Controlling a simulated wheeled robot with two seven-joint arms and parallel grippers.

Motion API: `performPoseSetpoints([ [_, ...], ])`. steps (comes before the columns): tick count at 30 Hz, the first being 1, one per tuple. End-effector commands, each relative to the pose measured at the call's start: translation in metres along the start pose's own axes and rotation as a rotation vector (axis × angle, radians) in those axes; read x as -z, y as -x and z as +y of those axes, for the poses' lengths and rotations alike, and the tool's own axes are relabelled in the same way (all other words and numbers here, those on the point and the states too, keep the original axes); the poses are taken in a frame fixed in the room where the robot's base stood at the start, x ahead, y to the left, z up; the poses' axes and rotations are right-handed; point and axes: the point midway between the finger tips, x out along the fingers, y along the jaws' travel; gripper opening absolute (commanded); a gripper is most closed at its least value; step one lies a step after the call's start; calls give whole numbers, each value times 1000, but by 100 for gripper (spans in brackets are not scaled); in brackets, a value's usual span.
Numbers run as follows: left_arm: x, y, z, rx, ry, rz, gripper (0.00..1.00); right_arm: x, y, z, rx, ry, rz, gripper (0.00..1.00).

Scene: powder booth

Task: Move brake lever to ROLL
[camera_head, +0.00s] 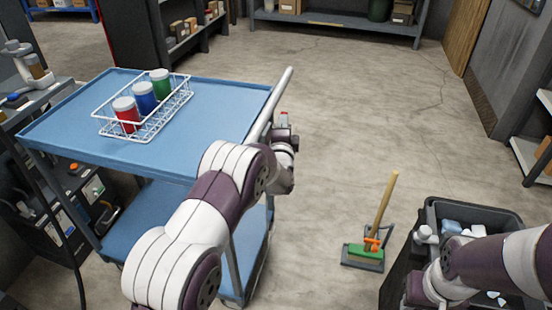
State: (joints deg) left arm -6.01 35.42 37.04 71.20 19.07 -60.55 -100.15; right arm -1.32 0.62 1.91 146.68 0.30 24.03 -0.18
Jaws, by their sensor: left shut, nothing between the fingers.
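A blue two-shelf cart (75,128) stands at left, with a pale push handle (269,105) along its right end. My left arm reaches up across the cart's right edge. My left gripper (284,133) is shut and empty, just right of the handle's lower part. A small red piece (284,116) shows at the gripper's tip; I cannot tell whether it is the brake lever. No ROLL marking can be read. My right arm comes in at the lower right over a dark bin, and its gripper does not show.
A white wire basket (158,128) with red, blue and green jars stands on the cart. A dark bin (475,214) with crumpled waste stands at lower right.

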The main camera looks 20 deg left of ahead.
Motion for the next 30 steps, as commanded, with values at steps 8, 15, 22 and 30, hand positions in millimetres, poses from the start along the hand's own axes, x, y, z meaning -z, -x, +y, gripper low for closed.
performPoseSetpoints([
  [8,1,64,-3,-5,-2,2,0,2,15,0,0,0,0,34],
  [15,0,115,0,-5,-2,1,0,3,22,0,0,0,0,34],
  [22,0,126,0,-3,0,0,0,3,23,0,0,0,0,34],
  [30,0,126,1,-3,-1,0,0,3,22,0,0,0,0,34],
])
